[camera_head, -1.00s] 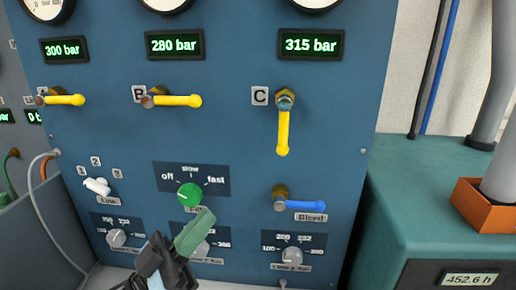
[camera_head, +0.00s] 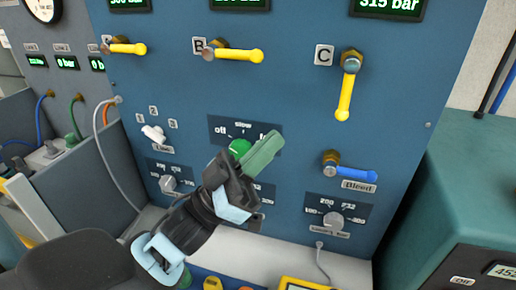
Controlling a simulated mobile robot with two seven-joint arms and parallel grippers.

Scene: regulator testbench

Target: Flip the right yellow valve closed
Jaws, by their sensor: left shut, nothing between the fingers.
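The right yellow valve (camera_head: 345,94), beside label C, hangs with its handle pointing down, tilted slightly left. The middle yellow valve (camera_head: 238,53), at label B, and the left yellow valve (camera_head: 127,46) have their handles pointing right, roughly level. My left gripper (camera_head: 262,152) is shut and empty. It is in front of the panel, below valve B and to the lower left of valve C, covering part of the green knob (camera_head: 240,147) and the dial under it. My right gripper is not in view.
A blue bleed handle (camera_head: 350,173) sits below valve C. A white selector (camera_head: 153,133) and grey dials (camera_head: 335,219) are on the panel (camera_head: 300,110). A teal cabinet (camera_head: 455,170) stands at the right. The panel between the gripper and valve C is clear.

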